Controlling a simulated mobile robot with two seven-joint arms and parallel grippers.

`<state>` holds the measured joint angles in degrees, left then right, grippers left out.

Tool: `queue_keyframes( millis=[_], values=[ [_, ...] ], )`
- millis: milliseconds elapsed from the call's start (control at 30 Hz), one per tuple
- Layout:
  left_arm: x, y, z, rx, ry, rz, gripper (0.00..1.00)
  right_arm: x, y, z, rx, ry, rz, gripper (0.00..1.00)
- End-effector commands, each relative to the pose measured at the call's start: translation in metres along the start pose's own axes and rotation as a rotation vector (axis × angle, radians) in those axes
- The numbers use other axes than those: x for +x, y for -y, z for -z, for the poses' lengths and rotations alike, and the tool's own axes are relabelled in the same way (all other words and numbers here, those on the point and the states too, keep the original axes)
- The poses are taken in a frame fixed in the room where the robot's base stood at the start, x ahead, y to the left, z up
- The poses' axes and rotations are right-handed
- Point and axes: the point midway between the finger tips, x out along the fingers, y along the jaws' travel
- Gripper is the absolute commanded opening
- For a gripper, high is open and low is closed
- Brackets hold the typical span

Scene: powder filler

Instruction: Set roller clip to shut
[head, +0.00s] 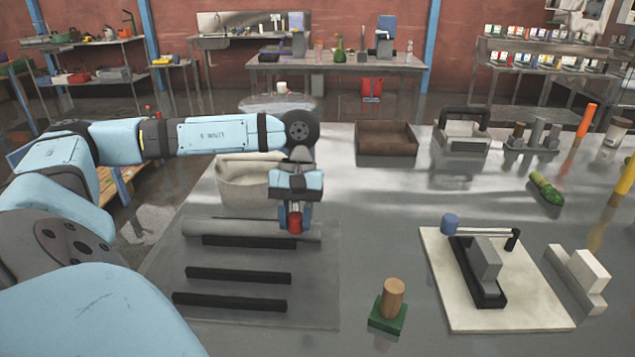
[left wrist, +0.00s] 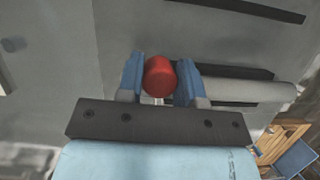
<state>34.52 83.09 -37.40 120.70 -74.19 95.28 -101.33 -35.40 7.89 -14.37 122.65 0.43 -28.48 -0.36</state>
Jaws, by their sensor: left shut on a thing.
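My left gripper (head: 294,208) is in the middle of the head view, pointing down, with its blue fingers shut on a red knob (head: 295,222). In the left wrist view the red knob (left wrist: 160,77) sits between the two fingers of my left gripper (left wrist: 160,82). A black bar shows just below the roller. My right gripper is not in view.
Two black bars (head: 238,276) lie on the grey mat (head: 215,256). A white board (head: 460,315) with a blue-knobbed device stands at right. A wooden peg on a green base (head: 387,320) stands between. A brown tray (head: 414,147) and a pale bin (head: 240,185) are behind.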

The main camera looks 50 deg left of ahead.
Motion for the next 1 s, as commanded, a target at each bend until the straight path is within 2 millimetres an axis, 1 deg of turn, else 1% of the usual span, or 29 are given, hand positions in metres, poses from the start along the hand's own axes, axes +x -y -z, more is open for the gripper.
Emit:
queue_keyframes(
  millis=[67, 300, 833, 867, 900, 967, 1000],
  values=[
    [0.003, 0.007, 0.001, 0.033, -0.002, 0.016, 0.0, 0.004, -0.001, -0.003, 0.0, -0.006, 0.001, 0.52],
    [0.002, 0.017, -0.001, 0.104, -0.001, 0.045, 0.0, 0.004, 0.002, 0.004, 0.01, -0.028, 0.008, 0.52],
    [0.001, 0.02, -0.002, 0.126, 0.0, 0.054, 0.0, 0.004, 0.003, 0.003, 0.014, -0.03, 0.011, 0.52],
    [0.001, 0.02, -0.002, 0.126, 0.0, 0.054, 0.36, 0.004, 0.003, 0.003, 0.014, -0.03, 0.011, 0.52],
    [0.001, 0.02, -0.002, 0.126, 0.0, 0.054, 0.45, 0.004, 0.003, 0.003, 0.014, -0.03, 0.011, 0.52],
    [0.001, 0.02, -0.002, 0.126, 0.0, 0.054, 0.59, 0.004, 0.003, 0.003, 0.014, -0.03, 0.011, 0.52],
    [0.001, 0.02, -0.002, 0.126, 0.0, 0.054, 0.59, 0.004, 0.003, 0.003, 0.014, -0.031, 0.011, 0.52]
  ],
)
